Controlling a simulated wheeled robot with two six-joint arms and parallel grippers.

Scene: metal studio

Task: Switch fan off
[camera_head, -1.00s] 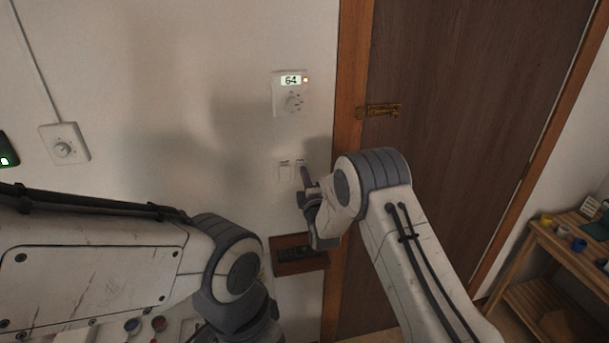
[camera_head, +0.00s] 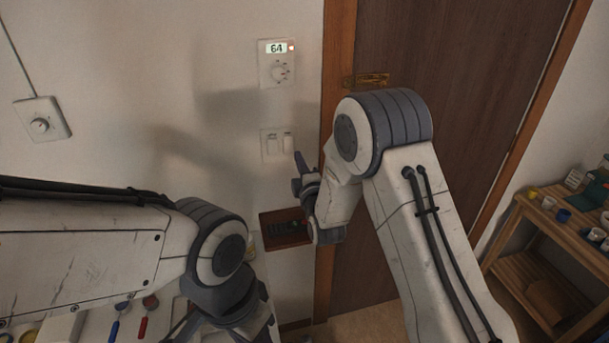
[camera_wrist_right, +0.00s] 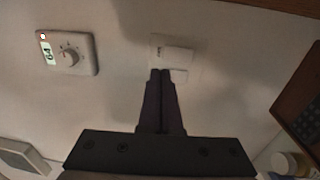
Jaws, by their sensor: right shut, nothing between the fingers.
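A white switch plate with two rockers (camera_head: 270,146) is on the wall, left of the door frame. It also shows in the right wrist view (camera_wrist_right: 177,52). No label tells me which rocker is the fan's, and no fan is in view. My right gripper (camera_head: 298,158) is shut and empty, its tips just below and right of the right rocker. In the right wrist view the closed fingers (camera_wrist_right: 160,73) overlap the plate's lower edge; I cannot tell whether they touch it. My left gripper (camera_head: 235,318) is partly in view at the bottom, its fingers unclear.
A thermostat reading 64 (camera_head: 276,63) is above the switch plate. A dial plate (camera_head: 42,120) is at the left. A brown wall box (camera_head: 285,228) is below the switches. The wooden door (camera_head: 450,70) and a shelf (camera_head: 545,225) are at the right.

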